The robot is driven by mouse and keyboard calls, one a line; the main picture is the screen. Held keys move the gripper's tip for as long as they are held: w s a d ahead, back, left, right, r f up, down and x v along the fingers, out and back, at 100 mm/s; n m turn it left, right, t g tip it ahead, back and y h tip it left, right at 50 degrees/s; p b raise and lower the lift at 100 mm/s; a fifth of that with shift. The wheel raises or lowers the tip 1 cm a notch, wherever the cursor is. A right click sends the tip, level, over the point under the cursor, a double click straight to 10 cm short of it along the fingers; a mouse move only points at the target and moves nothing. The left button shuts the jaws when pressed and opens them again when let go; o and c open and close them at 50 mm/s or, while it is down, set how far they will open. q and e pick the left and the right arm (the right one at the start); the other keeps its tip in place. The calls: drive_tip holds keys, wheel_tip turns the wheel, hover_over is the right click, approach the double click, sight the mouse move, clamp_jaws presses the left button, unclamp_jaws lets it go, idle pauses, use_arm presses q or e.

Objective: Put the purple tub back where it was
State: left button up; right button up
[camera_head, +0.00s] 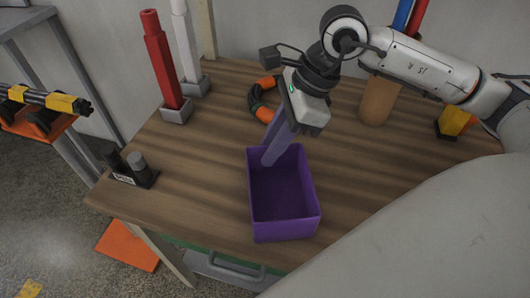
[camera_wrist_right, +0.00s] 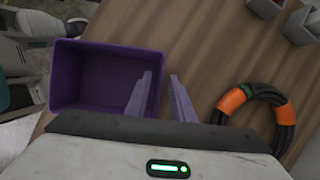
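The empty purple tub (camera_head: 285,229) stands upright on the wooden table near its front edge. My right gripper (camera_head: 273,152) is above the tub's back wall, pointing down, with its pale purple fingers apart. In the right wrist view the tub (camera_wrist_right: 95,80) lies on the left. There, one finger of the right gripper (camera_wrist_right: 161,85) overlaps the tub's inside and the other is over the wood beyond its wall. The rim runs between them; I cannot tell if either finger touches it. My left gripper is not in view.
A black and orange hose ring (camera_head: 264,113) lies behind the tub. Red (camera_head: 163,65) and white (camera_head: 187,45) posts stand in grey holders at back left. A small black holder (camera_head: 133,171) sits at the left edge. A tan cylinder (camera_head: 379,100) stands at back right.

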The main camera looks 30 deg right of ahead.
drive_tip(key=v, duration=0.8)
drive_tip(key=shift+d+r, duration=0.15)
drive_tip(key=shift+r, duration=0.1)
